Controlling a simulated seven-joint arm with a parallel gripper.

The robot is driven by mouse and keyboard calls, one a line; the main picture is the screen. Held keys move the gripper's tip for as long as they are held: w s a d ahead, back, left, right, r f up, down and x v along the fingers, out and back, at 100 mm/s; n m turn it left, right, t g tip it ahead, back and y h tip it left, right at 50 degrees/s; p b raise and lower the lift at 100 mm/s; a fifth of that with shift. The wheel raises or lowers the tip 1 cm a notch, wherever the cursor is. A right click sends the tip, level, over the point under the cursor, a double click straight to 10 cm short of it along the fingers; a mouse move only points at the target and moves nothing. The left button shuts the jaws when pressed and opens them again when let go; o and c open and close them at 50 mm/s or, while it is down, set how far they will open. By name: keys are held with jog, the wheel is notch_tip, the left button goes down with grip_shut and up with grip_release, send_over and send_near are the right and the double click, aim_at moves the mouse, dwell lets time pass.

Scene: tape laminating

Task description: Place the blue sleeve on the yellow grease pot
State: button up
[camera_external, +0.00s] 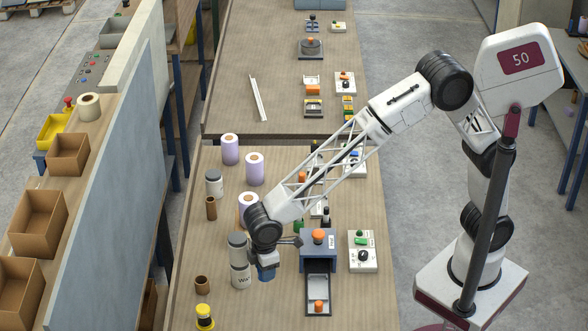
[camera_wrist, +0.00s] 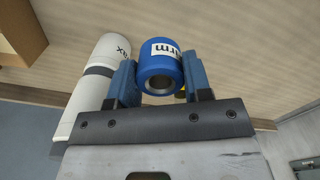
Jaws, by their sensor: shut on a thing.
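The blue sleeve (camera_wrist: 158,70) is a short hollow cylinder with a white label, its open end facing the wrist camera. My gripper (camera_wrist: 160,78) is shut on it, one blue finger on each side. In the external view the sleeve (camera_external: 266,273) hangs below my gripper (camera_external: 265,262), beside the white can; its height above the table is hard to tell. The yellow grease pot (camera_external: 204,318) has a dark band and stands at the lower left, apart from the sleeve. A small yellow patch (camera_wrist: 181,95) shows behind the sleeve in the wrist view, too little to identify.
A white can (camera_external: 240,277) with dark lettering stands just left of the sleeve. A brown cup (camera_external: 202,285) stands behind the yellow pot. A blue-grey machine (camera_external: 318,247) with an orange knob is to the right. Lilac rolls (camera_external: 254,169) stand farther back.

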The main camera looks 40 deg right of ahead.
jog(key=s+a+r+n, duration=0.1)
jog(key=a+r+n, duration=0.1)
jog(key=a, duration=0.4)
jog(key=shift+s+r+n, duration=0.3)
jog(key=shift+s+r, duration=0.1)
jog(key=shift+r, duration=0.15)
jog(key=shift+a, duration=0.1)
send_over(199, 314)
jog(key=shift+f, duration=0.7)
jog(key=shift+f, duration=0.15)
jog(key=shift+f, duration=1.65)
jog(key=shift+f, duration=0.15)
